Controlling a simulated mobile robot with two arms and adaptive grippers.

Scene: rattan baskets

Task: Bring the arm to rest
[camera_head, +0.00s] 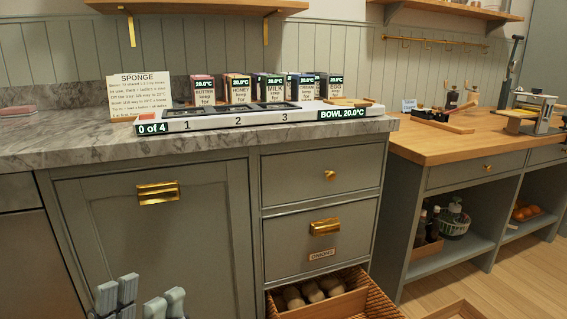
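My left gripper (142,297) shows at the bottom left edge, low in front of the grey cabinet door. Its two grey fingers stand apart with a gap between them, and I see nothing held there. The rest of its arm is cut off by the frame's lower edge. My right gripper is not in view.
The marble counter (60,147) carries a long numbered tray (220,122), several labelled cartons (238,90) and a SPONGE card (140,97). An open rattan basket (379,303) of round brown things stands below the drawers. A wooden-topped counter (440,145) is at right.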

